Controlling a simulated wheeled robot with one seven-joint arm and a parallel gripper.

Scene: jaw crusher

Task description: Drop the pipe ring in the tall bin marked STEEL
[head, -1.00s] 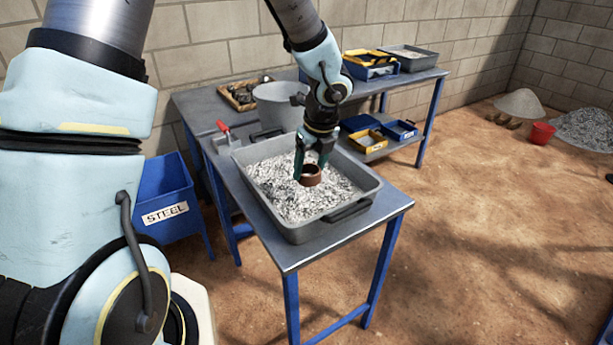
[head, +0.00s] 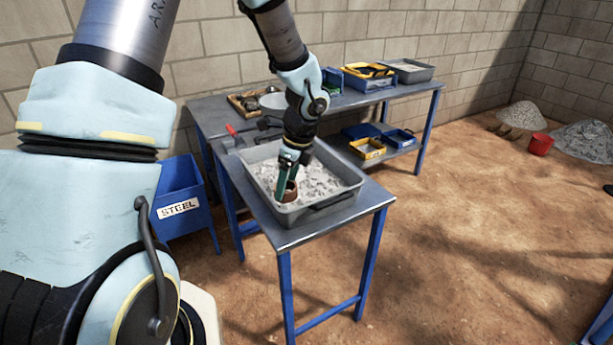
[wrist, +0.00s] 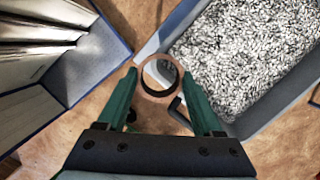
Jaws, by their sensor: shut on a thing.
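The pipe ring (wrist: 160,92) is a short copper-brown ring held between the green fingertips of my gripper (wrist: 160,75) in the wrist view. In the head view the ring (head: 290,191) hangs in my gripper (head: 287,176) over the near left part of the grey tray of rubble. The tall blue bin marked STEEL (head: 178,207) stands on the floor left of the bench in the head view. In the wrist view a blue-rimmed container with slanted inner walls (wrist: 70,70) lies left of the ring, most likely that bin.
The grey tray (head: 318,208) of grey rubble sits on a blue-legged bench (head: 330,222). A second bench behind holds a bowl (head: 274,101), trays and bins. A red-handled tool (head: 232,132) lies left of the tray. Open dirt floor lies to the right.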

